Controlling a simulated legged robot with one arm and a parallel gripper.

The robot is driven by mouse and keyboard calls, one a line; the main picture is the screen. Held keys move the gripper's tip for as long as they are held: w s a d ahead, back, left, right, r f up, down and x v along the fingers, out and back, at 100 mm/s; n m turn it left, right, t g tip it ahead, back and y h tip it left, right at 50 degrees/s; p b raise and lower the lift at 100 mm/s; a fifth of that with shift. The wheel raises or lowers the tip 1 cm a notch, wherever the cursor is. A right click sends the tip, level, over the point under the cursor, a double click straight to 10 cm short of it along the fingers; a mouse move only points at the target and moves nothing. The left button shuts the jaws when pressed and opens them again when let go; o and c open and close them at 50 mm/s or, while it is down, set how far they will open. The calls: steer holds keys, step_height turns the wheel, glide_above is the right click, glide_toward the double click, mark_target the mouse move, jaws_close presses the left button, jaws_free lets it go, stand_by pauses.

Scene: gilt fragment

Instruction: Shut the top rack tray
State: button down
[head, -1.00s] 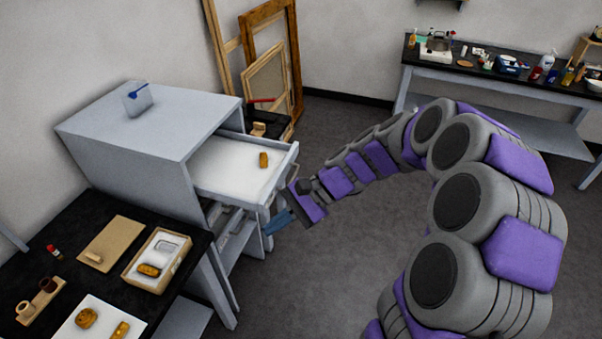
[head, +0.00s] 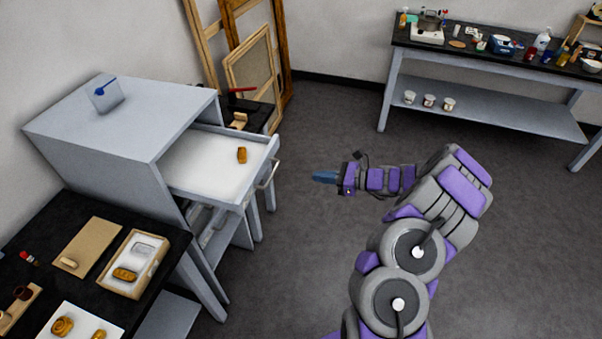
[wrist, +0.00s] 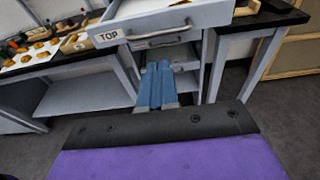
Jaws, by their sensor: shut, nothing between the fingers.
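The top rack tray (head: 212,168) is pulled out of the grey cabinet (head: 128,130). It is white inside and a small gilt fragment (head: 241,155) lies in it. Its front carries a bar handle (head: 268,174); in the wrist view the handle (wrist: 160,38) shows beside a label reading TOP (wrist: 110,35). My gripper (head: 324,176) is to the right of the tray front, apart from it, with blue fingers pointing toward the rack. In the wrist view the fingers (wrist: 157,88) are together and empty, below the tray front.
A black table (head: 60,236) with a boxed fragment, a board and a white sheet stands at the front left. Wooden frames (head: 250,65) lean on the back wall. A workbench (head: 480,45) is at the far right. The floor (head: 300,250) before the rack is clear.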

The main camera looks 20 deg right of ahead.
mark_target(217, 163)
steer(key=b+x, duration=0.2)
steer(key=x, duration=1.1)
steer(key=shift+a, duration=0.1)
steer(key=r+x, duration=0.1)
steer(key=x, duration=0.6)
steer(key=r+b+x, duration=0.1)
steer(key=r+x, duration=0.1)
steer(key=x, duration=0.6)
steer(key=r+b+x, duration=0.1)
steer(key=x, duration=0.6)
steer(key=shift+w+a+r, duration=0.2)
steer(key=shift+w+a, duration=0.25)
steer(key=shift+a, duration=0.3)
steer(key=shift+w+a+r+b, duration=0.15)
steer(key=shift+w+a+b, duration=0.15)
steer(key=shift+a, duration=0.1)
steer(key=shift+w+d+r, duration=0.1)
steer(key=shift+w+r, duration=0.05)
